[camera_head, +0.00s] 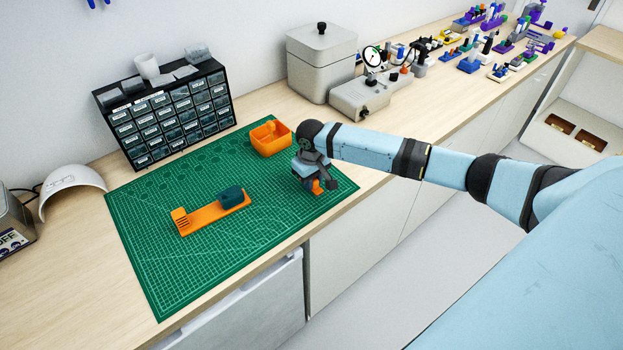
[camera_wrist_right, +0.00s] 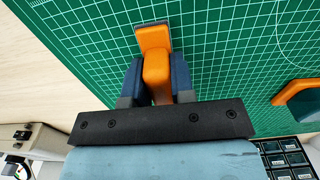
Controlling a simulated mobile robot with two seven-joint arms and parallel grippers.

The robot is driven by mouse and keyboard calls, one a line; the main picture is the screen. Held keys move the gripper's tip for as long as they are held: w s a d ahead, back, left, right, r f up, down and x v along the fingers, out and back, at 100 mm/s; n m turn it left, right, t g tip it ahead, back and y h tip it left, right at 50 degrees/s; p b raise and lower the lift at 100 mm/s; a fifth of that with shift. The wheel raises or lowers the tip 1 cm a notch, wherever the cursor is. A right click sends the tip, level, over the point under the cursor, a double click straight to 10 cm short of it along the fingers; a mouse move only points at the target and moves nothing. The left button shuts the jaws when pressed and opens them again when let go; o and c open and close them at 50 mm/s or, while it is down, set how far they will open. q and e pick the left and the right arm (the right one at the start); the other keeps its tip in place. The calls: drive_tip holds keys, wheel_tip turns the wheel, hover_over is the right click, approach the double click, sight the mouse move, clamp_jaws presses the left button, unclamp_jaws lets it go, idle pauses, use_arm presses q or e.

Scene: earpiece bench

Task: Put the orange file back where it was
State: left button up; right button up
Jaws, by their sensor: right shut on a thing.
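My right gripper (camera_head: 316,181) is over the right end of the green cutting mat. In the right wrist view the gripper (camera_wrist_right: 157,75) has its two dark fingers closed on the orange file (camera_wrist_right: 154,38). The file's orange handle sits between the fingers, and a flat, grey-edged end sticks out past them. In the head view only a small orange bit of the file (camera_head: 317,187) shows below the gripper. I cannot tell whether it touches the mat. My left gripper is not in view.
The green mat (camera_head: 160,270) holds an orange open bin (camera_head: 270,146) left of my gripper and a long orange holder (camera_head: 205,215) with a dark teal block (camera_head: 231,195). A drawer cabinet (camera_head: 165,113) stands behind. A grey box (camera_head: 320,65) and dial gauge (camera_head: 371,56) stand at the back.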

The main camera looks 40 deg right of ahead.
drive_tip(key=o, duration=0.9)
wheel_tip(320, 180, up, 12)
drive_tip(key=shift+r+b, duration=0.15)
drive_tip(key=shift+b, duration=0.3)
